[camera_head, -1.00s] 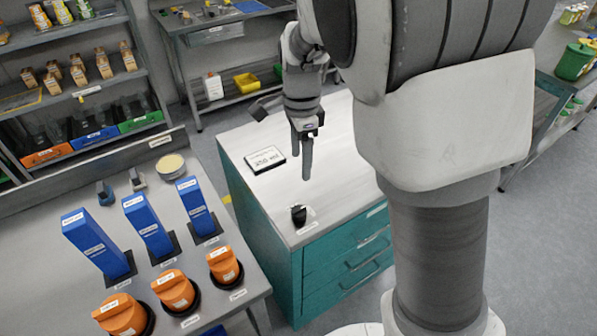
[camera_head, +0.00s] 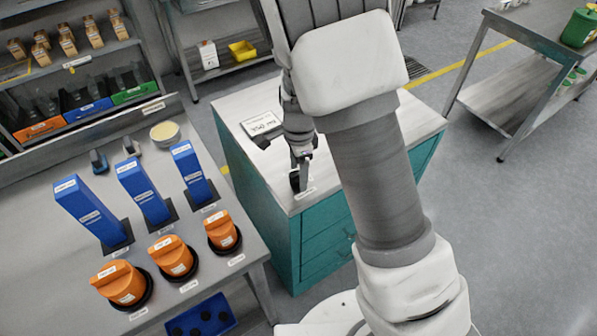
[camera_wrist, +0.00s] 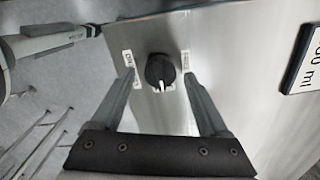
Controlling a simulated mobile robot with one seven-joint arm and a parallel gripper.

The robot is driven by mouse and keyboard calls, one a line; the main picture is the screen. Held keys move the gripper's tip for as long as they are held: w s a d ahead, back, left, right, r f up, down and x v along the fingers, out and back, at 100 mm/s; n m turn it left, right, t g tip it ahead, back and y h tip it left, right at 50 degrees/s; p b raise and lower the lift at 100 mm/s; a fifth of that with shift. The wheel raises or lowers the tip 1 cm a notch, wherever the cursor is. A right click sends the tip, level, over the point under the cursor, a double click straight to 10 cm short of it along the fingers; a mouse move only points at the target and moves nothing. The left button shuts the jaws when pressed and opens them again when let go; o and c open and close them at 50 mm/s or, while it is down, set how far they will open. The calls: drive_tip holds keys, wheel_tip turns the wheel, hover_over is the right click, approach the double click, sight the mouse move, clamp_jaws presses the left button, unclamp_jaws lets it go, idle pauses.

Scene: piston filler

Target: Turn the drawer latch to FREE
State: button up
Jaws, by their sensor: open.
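The drawer latch is a black round knob (camera_wrist: 159,68) with a white pointer mark directed toward the bottom of the wrist view. It sits on the metal top of the teal drawer cabinet (camera_head: 325,238), near its front corner, and also shows in the head view (camera_head: 295,181). Small white labels lie left (camera_wrist: 128,58) and right (camera_wrist: 186,60) of it; their words are too small to read surely. My gripper (camera_wrist: 159,76) is open, with one fingertip on each side of the knob in the wrist view. I see gaps between fingers and knob.
A white-faced sign (camera_head: 262,124) lies on the cabinet top behind my gripper. A bench on the left holds blue upright blocks (camera_head: 143,190) and orange knobs (camera_head: 172,257). The cabinet top right of my arm looks clear.

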drive_tip(key=shift+f, duration=0.2)
clamp_jaws()
idle(0.3)
